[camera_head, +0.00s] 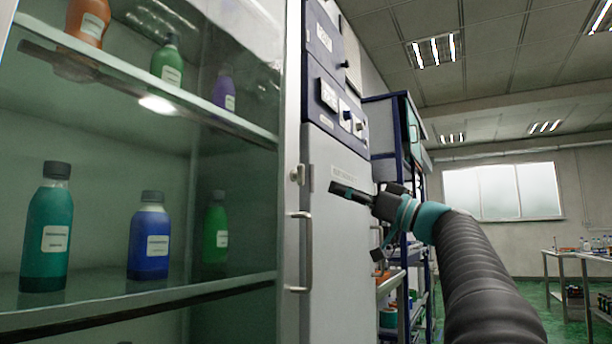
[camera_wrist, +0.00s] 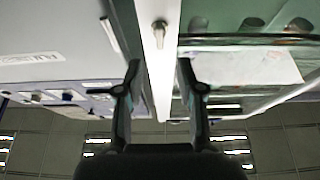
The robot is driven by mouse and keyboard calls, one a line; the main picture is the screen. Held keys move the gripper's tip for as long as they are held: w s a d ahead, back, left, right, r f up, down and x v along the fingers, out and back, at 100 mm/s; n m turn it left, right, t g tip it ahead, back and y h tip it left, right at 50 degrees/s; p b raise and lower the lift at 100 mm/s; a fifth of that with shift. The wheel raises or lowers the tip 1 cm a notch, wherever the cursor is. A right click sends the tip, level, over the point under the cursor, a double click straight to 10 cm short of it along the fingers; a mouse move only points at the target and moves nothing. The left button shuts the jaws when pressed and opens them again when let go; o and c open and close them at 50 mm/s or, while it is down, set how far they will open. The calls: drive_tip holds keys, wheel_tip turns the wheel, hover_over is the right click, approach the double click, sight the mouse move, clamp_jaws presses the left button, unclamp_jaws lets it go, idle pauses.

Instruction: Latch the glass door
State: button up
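The glass door (camera_head: 235,200) covers part of a cabinet with shelves at the left of the head view. A small metal latch knob (camera_head: 297,174) sits on the pale upright frame (camera_head: 290,90) at the glass's right edge. In the wrist view, the knob (camera_wrist: 159,32) points along the frame strip, between and beyond my fingertips. My gripper (camera_wrist: 158,70) is open and empty, one finger on each side of the strip. In the head view my gripper (camera_head: 345,190) is right of the knob, apart from it in the picture. I cannot tell whether the door is fully closed.
A vertical bar handle (camera_head: 303,252) is below the knob. Several bottles, including a blue one (camera_head: 149,238), stand on the shelves (camera_head: 150,298) behind glass. A grey cabinet (camera_head: 338,260) adjoins on the right. A blue-framed rack (camera_head: 395,130) stands behind my arm; floor is open farther right.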

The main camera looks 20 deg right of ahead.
sight(304, 177)
drive_tip(key=p+x, duration=0.2)
drive_tip(key=x, duration=0.8)
drive_tip(key=shift+p, duration=0.3)
clamp_jaws()
